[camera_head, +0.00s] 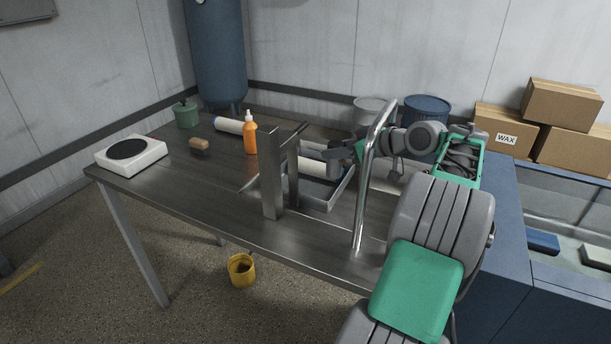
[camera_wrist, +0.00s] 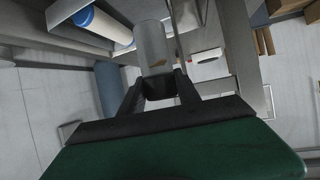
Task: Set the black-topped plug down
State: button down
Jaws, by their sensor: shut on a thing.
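In the wrist view my gripper (camera_wrist: 158,90) is shut on the black top of the plug (camera_wrist: 158,87). The plug's pale grey cylindrical body (camera_wrist: 153,45) points away from the fingers. In the head view my gripper (camera_head: 326,153) is over the metal table (camera_head: 215,190), behind the upright metal posts and by the shallow grey tray (camera_head: 325,205). The plug is hard to make out there against the pale roll and tray. I cannot tell whether the plug's far end touches anything.
Metal posts (camera_head: 271,175) and a curved chrome tube (camera_head: 367,170) stand close in front of my gripper. The front-left tabletop is clear.

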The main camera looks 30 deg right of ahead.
aim_at(334, 167)
jog(key=w+f, duration=0.4)
jog(key=w+a+f+p, duration=0.1)
jog(key=w+f, duration=0.3)
jog(key=w+a+f, duration=0.1)
jog(key=w+f, duration=0.3)
jog(key=shift+w+f, duration=0.2)
jog(key=shift+w, duration=0.05)
jog(key=shift+f, duration=0.35)
jog(key=c, duration=0.9)
grip_release()
jog(key=shift+o, duration=0.2)
jog(key=shift+r, duration=0.1)
jog(key=shift+r, duration=0.2)
jog(key=v, duration=1.2)
jog(key=shift+f, duration=0.15)
